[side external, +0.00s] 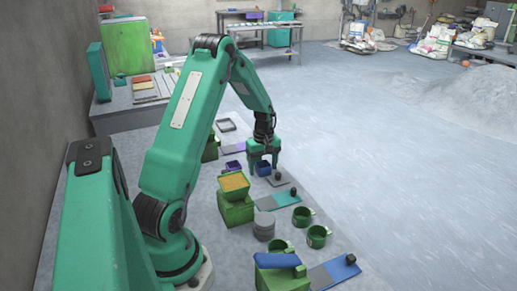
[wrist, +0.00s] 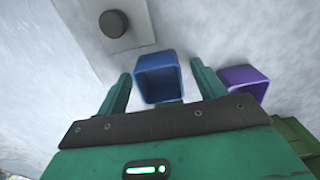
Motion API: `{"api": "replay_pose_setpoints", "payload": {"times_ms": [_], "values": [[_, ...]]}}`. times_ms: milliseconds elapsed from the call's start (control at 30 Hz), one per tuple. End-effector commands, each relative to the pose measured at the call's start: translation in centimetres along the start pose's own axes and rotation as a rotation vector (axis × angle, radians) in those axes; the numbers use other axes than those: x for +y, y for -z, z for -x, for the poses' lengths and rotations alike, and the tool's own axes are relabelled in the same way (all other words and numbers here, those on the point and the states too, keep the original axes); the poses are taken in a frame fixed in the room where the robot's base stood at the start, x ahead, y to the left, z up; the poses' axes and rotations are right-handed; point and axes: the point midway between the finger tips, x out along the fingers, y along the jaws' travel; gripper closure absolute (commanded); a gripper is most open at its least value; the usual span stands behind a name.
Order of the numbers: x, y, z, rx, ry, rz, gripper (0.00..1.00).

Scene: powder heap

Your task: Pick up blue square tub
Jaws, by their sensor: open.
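The blue square tub (wrist: 158,64) stands upright with its open top showing in the wrist view. It lies between the two green fingers of my gripper (wrist: 161,80), with a visible gap on each side. In the side view the tub (side external: 263,169) shows between the fingers of my gripper (side external: 263,167), which point down over it at the bench. My gripper is open and holds nothing. The tub's lower part is partly hidden by the fingers in the side view.
A purple tub (wrist: 243,78) stands close beside the right finger in the wrist view. A grey plate with a dark knob (wrist: 114,24) lies near the left finger.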

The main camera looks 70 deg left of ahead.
Motion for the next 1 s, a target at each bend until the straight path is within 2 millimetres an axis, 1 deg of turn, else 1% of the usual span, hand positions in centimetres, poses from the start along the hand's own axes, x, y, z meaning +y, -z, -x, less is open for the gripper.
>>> {"api": "replay_pose_setpoints", "payload": {"times_ms": [433, 467, 500, 567, 600, 700, 1000], "values": [[-0.01, 0.0, 0.01, 0.0, 0.0, 0.0, 0.31], [-0.01, 0.0, 0.01, 0.0, 0.0, 0.0, 0.35], [0.0, 0.0, 0.01, 0.0, 0.0, 0.0, 0.43], [0.0, 0.0, 0.01, 0.0, 0.0, 0.0, 0.54], [0.0, 0.01, 0.01, 0.0, 0.0, 0.0, 0.62], [-0.01, 0.0, 0.01, 0.0, 0.0, 0.0, 0.79], [0.01, 0.01, 0.12, 0.0, 0.0, 0.0, 0.79]]}}
